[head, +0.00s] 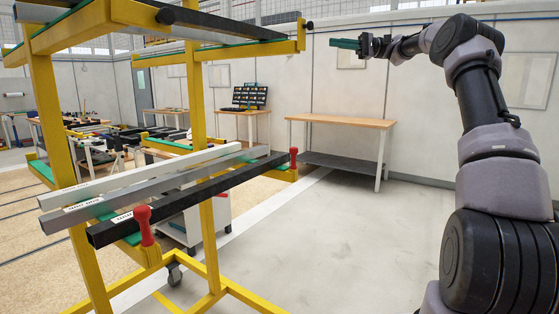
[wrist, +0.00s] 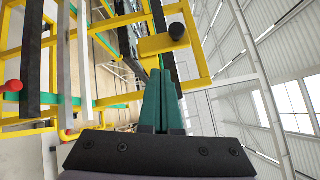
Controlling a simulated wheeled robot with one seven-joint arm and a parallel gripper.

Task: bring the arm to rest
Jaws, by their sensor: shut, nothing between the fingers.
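My gripper (head: 345,44) is raised high at the upper right in the head view, with my arm stretched up from the lower right. Its green fingers point left, toward the yellow rack (head: 205,180) but apart from it in the picture. In the wrist view the two green fingers of my gripper (wrist: 162,85) lie together, shut with nothing between them. The rack fills the left part of that view, turned on its side.
The rack carries a black bar (head: 190,198), a grey bar (head: 150,188) and a white bar (head: 135,175), with red-knobbed stops (head: 143,222) at its arm ends. A wooden-topped workbench (head: 340,121) stands by the back wall. The floor (head: 330,235) right of the rack is clear.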

